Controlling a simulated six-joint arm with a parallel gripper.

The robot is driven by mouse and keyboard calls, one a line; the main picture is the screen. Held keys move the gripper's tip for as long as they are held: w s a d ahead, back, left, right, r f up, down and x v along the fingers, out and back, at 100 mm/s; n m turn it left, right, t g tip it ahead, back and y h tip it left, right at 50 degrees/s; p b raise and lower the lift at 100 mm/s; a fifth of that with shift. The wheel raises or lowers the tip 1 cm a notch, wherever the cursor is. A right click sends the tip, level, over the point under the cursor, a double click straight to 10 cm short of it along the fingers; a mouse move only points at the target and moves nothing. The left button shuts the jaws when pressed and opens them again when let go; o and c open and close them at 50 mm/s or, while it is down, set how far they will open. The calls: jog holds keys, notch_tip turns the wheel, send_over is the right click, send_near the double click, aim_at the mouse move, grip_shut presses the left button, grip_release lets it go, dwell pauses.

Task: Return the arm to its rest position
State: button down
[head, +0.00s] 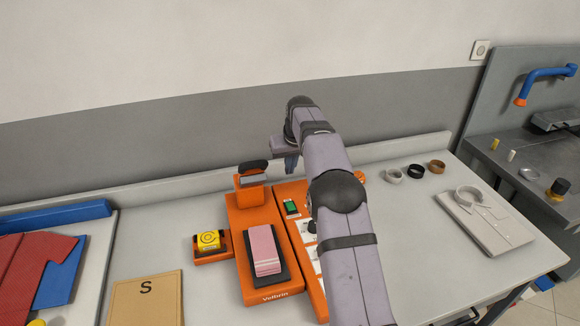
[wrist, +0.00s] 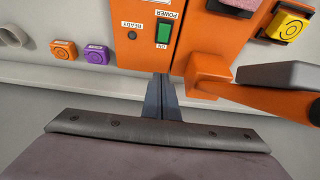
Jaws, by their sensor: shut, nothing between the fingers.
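My arm reaches from the lower right over the table in the head view. My gripper (head: 291,165) is at its far end, behind the orange machine (head: 268,292) and near the wall-side edge of the table. In the wrist view my gripper (wrist: 161,85) shows two grey fingers together with nothing between them. The fingertips are just below the orange control panel (wrist: 140,52) in that picture, beside the orange lever block (wrist: 207,72). I cannot tell whether they touch anything. The arm hides part of the control panel in the head view.
The machine carries a pink stack (head: 264,243) and a black-handled lever (head: 252,168). A yellow piece (head: 209,240) sits at its left. Three rings, including a brown one (head: 436,167), and a folded shirt (head: 487,219) lie at right. A raised ledge (head: 400,149) runs along the back.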

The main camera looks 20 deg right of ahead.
jog(key=shift+r, duration=0.6)
jog(key=s+a+f+g, duration=0.1)
jog(key=s+a+f, duration=0.1)
jog(key=s, duration=1.2)
jog(key=s+a+f+g, duration=0.1)
jog(key=s+a+f, duration=0.2)
jog(key=s, duration=1.1)
jog(key=s+a+f+g, duration=0.2)
jog(key=s+f, duration=0.1)
jog(key=s, duration=1.2)
jog(key=shift+a+f, duration=0.2)
notch_tip(320, 180, down, 11)
jog(key=b, duration=1.1)
jog(key=shift+r, duration=0.15)
